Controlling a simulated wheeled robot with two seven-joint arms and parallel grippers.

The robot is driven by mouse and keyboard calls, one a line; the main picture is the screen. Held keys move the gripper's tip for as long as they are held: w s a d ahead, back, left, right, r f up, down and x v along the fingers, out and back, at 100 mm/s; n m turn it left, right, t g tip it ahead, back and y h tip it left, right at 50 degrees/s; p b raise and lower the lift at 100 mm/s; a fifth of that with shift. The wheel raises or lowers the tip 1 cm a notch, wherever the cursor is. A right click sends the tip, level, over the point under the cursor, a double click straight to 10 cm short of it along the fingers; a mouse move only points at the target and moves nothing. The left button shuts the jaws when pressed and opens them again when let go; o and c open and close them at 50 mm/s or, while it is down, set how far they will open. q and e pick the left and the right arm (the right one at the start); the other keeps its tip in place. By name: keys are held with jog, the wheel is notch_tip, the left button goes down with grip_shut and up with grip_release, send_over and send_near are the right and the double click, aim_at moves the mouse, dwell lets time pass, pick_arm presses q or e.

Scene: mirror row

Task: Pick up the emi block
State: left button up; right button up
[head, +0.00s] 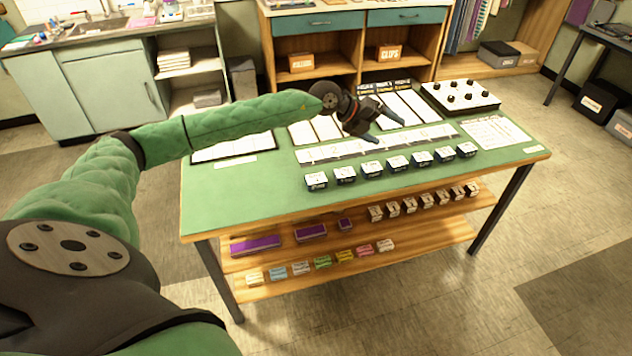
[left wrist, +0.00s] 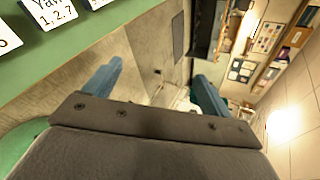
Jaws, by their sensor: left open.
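A row of several dark blocks with white labelled tops (head: 398,164) stands along the front of the green table (head: 240,200). Their print is too small to read in the head view, so I cannot tell which is the emi block. In the left wrist view, part of a white label reading "Yaw" (left wrist: 52,13) shows at the top left, with parts of others beside it. My left gripper (head: 386,131) is open and empty, above the table behind the row. Its two blue fingers also show apart in the left wrist view (left wrist: 160,80). My right gripper is not in view.
A numbered white strip (head: 330,152) lies behind the row. A white board with black knobs (head: 460,96) stands at the back right, near a printed sheet (head: 497,132). The lower shelf (head: 300,262) holds purple boxes and small blocks. The table's front left is clear.

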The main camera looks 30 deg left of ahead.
pick_arm(q)
jog(key=s+a+f+n+g+y, duration=0.2)
jog(key=s+a+f+g+y, duration=0.15)
jog(key=a+f, duration=0.45)
jog(key=n+g+y, duration=0.3)
jog(key=g+y, duration=0.1)
jog(key=y, duration=0.2)
send_over(316, 178)
jog(key=f, duration=0.3)
jog(key=shift+w+d+f+t, duration=0.1)
jog(key=shift+w+f+t, duration=0.05)
jog(key=shift+w+t, duration=0.1)
jog(key=shift+s+f+n+p, duration=0.1)
jog(key=shift+f+n+p, duration=0.2)
jog(key=shift+f+p, duration=0.75)
notch_tip(316, 178, down, 5)
jog(key=shift+s+r+p, duration=0.1)
jog(key=shift+p, duration=0.8)
jog(key=shift+f, duration=0.45)
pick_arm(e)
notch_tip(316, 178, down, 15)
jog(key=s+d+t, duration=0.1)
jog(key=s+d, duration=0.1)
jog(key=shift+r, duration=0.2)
pick_arm(q)
jog(key=shift+c, duration=0.2)
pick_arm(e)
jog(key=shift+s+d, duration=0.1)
pick_arm(q)
jog(key=c, duration=1)
